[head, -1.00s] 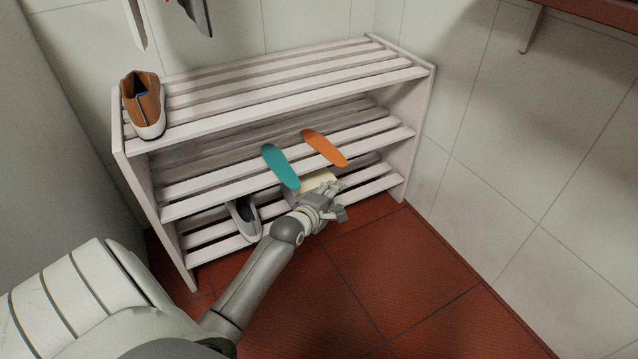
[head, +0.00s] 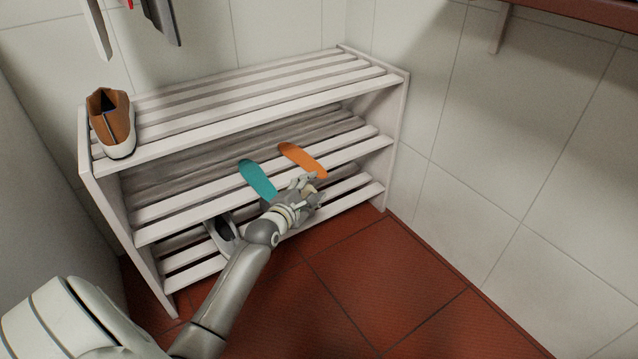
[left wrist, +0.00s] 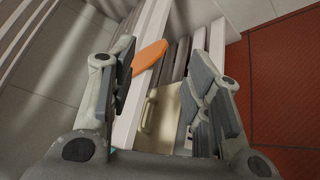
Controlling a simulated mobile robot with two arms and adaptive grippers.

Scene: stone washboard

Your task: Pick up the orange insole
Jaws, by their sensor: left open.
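The orange insole (head: 302,159) lies on the middle shelf of the white slatted rack, its near end sticking out past the shelf's front edge. In the left wrist view the orange insole (left wrist: 149,56) shows ahead, beyond the left finger and partly behind it. My left gripper (head: 318,189) is just in front of and below the insole's near end. In the left wrist view my left gripper (left wrist: 165,85) is open, with nothing held between its fingers. My right gripper is not in view.
A teal insole (head: 257,178) lies left of the orange one on the same shelf of the rack (head: 398,150). A brown shoe (head: 112,122) stands on the top shelf. A grey shoe (head: 222,236) is on the bottom shelf, beside my arm. The red floor (head: 400,300) in front is clear.

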